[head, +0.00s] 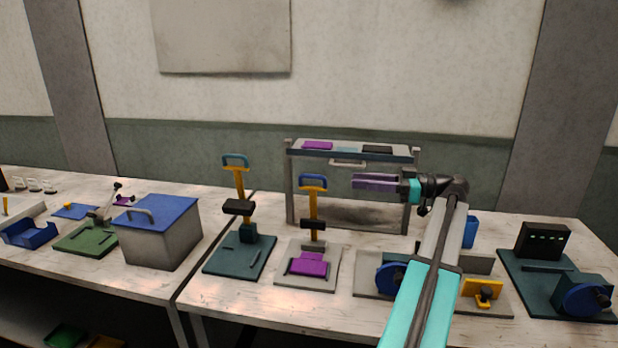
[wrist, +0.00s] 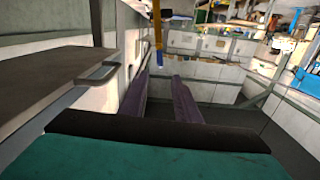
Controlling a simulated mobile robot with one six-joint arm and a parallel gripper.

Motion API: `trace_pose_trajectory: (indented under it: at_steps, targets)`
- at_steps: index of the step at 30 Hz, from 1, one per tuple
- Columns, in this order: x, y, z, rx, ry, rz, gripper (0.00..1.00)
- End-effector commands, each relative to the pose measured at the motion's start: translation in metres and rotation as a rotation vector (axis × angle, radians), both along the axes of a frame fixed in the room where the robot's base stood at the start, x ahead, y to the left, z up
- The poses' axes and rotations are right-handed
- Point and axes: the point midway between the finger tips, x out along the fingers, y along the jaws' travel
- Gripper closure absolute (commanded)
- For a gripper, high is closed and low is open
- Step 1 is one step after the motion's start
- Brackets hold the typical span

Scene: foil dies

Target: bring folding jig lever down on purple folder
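The folding jig (head: 325,279) has a light grey base on the table. Its yellow lever (head: 314,203) stands upright with a blue handle (head: 313,179) on top and a black block partway down. A purple folder (head: 308,263) lies on the jig's base in front of the lever. My gripper (head: 354,181) is right of the blue handle at about its height, fingers pointing left, apart from it. In the wrist view the two purple fingers (wrist: 162,78) are spread with nothing between them. The blue handle (wrist: 158,55) shows just beyond them.
A dark green jig (head: 250,262) with a teal-handled lever stands left of the folding jig. A grey rack (head: 414,195) stands behind, its shelf holding purple and black pieces. A blue-lidded box (head: 160,243) is left; fixtures with blue wheels (head: 585,300) are right.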

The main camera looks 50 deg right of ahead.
Motion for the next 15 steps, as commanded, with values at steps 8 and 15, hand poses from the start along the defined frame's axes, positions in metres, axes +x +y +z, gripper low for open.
trace_pose_trajectory:
  at_steps: [8,15]
  targets:
    - [0.008,0.006,0.001,0.0,0.0,0.005,0.7]
    - [0.027,0.02,0.001,0.001,0.0,0.008,0.7]
